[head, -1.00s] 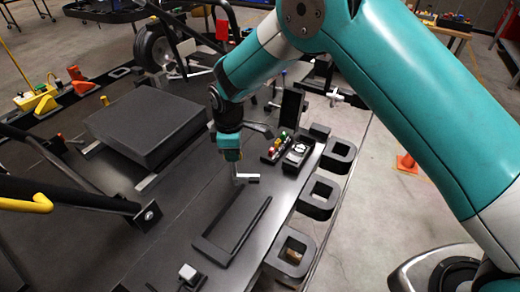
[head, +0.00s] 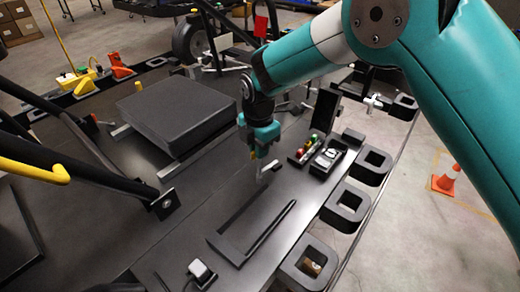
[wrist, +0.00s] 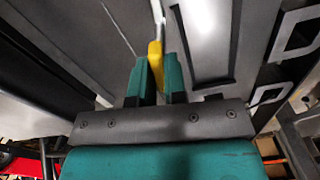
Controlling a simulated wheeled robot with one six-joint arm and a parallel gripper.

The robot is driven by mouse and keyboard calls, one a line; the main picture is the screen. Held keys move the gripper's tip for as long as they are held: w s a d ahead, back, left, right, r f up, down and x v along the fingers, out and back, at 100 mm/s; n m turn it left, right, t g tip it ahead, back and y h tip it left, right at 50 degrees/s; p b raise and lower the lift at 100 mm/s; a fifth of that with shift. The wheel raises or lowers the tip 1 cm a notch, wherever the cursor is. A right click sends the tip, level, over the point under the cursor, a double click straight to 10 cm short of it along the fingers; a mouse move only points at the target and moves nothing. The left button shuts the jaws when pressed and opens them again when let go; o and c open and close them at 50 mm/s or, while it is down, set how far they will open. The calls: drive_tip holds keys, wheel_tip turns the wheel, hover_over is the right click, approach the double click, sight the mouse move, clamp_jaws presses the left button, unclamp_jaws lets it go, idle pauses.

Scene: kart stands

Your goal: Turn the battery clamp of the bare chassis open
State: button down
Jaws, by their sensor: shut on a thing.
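My gripper (head: 262,152) reaches down over the dark chassis deck and is shut. In the wrist view, its two teal fingers (wrist: 158,80) close on the yellow grip (wrist: 155,62) of a thin metal lever (wrist: 158,14), which I take to be the battery clamp. In the head view, a small pale bar (head: 269,167) shows just below the fingertips, and the fingers hide the grip. A large flat black box (head: 178,112) lies to the left of the gripper, apart from it.
A small black tray (head: 325,160) with parts is to the right, beside several black square rings (head: 347,206). A black tube with a yellow end (head: 35,171) reaches in from the left.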

drive_tip(key=shift+s+n, duration=0.1)
drive_tip(key=shift+n, duration=0.8)
drive_tip(key=c, duration=1.2)
unclamp_jaws()
drive_tip(key=shift+o, duration=0.2)
wheel_tip(320, 180, up, 17)
drive_tip(key=b, duration=0.3)
drive_tip(key=shift+r, duration=0.2)
